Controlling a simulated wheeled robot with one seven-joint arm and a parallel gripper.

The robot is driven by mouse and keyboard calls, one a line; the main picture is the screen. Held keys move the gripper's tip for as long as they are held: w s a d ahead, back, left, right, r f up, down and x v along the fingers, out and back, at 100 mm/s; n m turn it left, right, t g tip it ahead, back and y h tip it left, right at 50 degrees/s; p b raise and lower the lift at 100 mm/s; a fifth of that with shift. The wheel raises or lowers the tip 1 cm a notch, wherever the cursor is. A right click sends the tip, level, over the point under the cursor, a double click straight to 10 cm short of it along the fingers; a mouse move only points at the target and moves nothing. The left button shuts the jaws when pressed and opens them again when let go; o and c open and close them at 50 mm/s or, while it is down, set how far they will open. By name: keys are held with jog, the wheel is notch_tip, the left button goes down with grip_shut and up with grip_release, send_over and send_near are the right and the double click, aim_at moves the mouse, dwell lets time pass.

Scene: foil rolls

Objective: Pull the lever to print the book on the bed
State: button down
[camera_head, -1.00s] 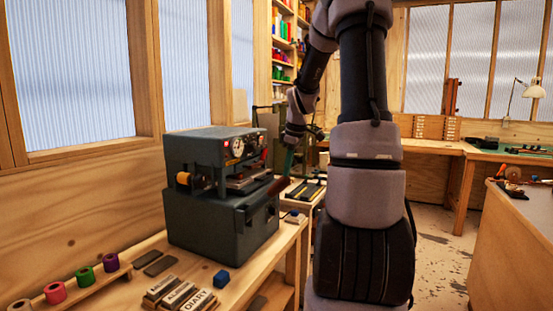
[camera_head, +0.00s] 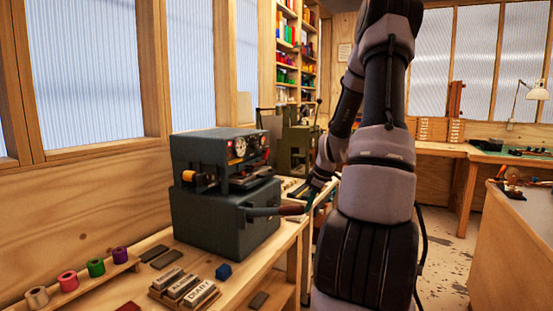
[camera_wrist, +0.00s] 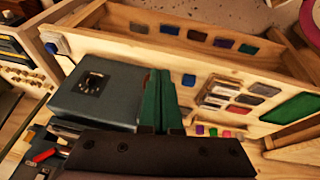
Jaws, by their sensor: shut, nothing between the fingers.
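The dark grey press (camera_head: 222,215) stands on the wooden bench at the left, with gauges and a yellow roll on its front. Its lever (camera_head: 275,211) sticks out to the right about level and ends in a brown grip. The bed (camera_head: 250,183) is a narrow slot in the press; I cannot make out the book there. My gripper (camera_wrist: 161,98) has green fingers and is shut and empty. In the head view its tip is just right of the lever's end, partly behind my arm; I cannot tell whether they touch.
Coloured foil rolls (camera_head: 96,267) sit on a rack at the front left. Labelled type blocks (camera_head: 186,288) and a blue block (camera_head: 223,271) lie on the bench before the press. A green machine (camera_head: 297,150) stands behind. The floor at right is clear.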

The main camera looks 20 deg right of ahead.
jog(key=f, duration=0.3)
jog(key=shift+s+d, duration=0.2)
jog(key=shift+s, duration=0.15)
dwell(2.2)
